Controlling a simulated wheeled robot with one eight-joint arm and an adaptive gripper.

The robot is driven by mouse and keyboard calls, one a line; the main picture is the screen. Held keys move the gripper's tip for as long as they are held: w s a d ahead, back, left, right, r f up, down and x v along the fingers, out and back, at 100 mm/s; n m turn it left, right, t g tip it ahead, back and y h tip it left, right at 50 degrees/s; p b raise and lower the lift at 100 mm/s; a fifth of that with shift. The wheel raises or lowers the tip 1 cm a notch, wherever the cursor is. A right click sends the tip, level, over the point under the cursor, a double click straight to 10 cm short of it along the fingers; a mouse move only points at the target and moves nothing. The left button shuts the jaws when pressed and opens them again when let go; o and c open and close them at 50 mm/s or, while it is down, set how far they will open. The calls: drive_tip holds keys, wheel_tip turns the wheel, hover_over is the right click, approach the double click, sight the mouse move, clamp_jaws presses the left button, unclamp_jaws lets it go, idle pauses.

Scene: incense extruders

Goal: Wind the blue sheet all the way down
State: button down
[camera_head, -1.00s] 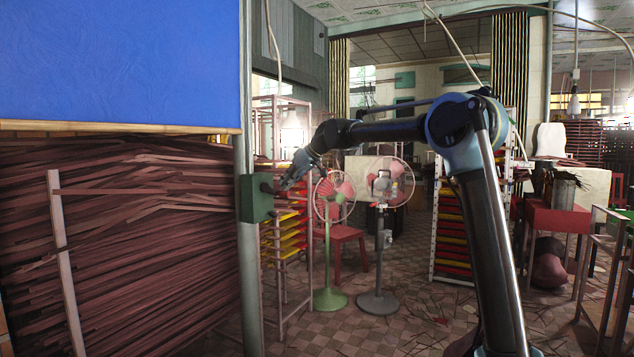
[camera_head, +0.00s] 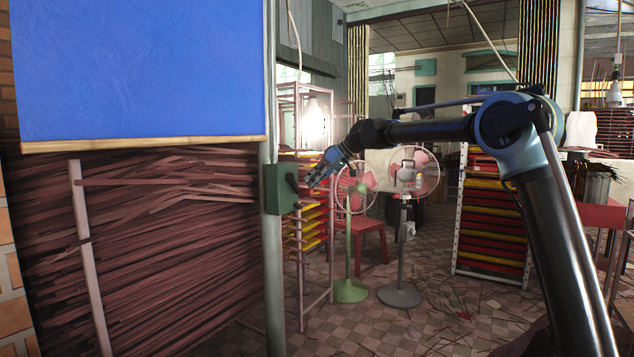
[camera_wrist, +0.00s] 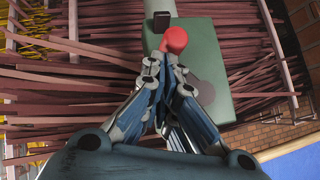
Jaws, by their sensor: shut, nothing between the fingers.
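The blue sheet (camera_head: 140,70) hangs at the upper left of the head view. A pale wooden bar (camera_head: 145,145) runs along its bottom edge, in front of the upper part of a stack of reddish-brown sticks. A green box (camera_head: 279,190) with a dark crank (camera_head: 292,184) is on the grey pole right of the sheet. In the wrist view, the green box (camera_wrist: 210,80) carries a red knob (camera_wrist: 175,40). My gripper (camera_head: 313,182) is shut and empty beside the crank. Its fingertips (camera_wrist: 167,66) are very near the red knob; I cannot tell whether they touch.
A rack of red and yellow trays (camera_head: 313,225) stands just right of the pole. A green fan (camera_head: 350,288) and a grey fan (camera_head: 400,295) stand on the tiled floor beyond my gripper. A post (camera_head: 88,255) stands before the sticks. Some floor is clear.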

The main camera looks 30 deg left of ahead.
idle(0.4)
drive_tip(key=w+a+r+v, duration=0.1)
drive_tip(key=a+v, duration=0.1)
drive_tip(key=v, duration=1)
drive_tip(key=shift+w+r, duration=0.35)
drive_tip(key=c, duration=2)
unclamp_jaws()
drive_tip(key=shift+d+r, duration=0.1)
drive_tip(key=shift+d, duration=0.2)
drive_tip(key=o, duration=0.5)
drive_tip(key=shift+o, duration=0.4)
wheel_tip(320, 180, down, 7)
drive_tip(key=s+n+y, duration=0.1)
drive_tip(key=s+y, duration=0.1)
drive_tip(key=y, duration=0.2)
drive_tip(key=t+y, duration=0.4)
drive_tip(key=y, duration=0.1)
approach(312, 193)
drive_tip(key=shift+m, duration=0.3)
drive_tip(key=a, duration=0.7)
drive_tip(key=w+a, duration=0.1)
drive_tip(key=a, duration=0.3)
drive_tip(key=shift+a+r, duration=0.3)
drive_tip(key=shift+a, duration=0.05)
drive_tip(key=shift+c, duration=0.2)
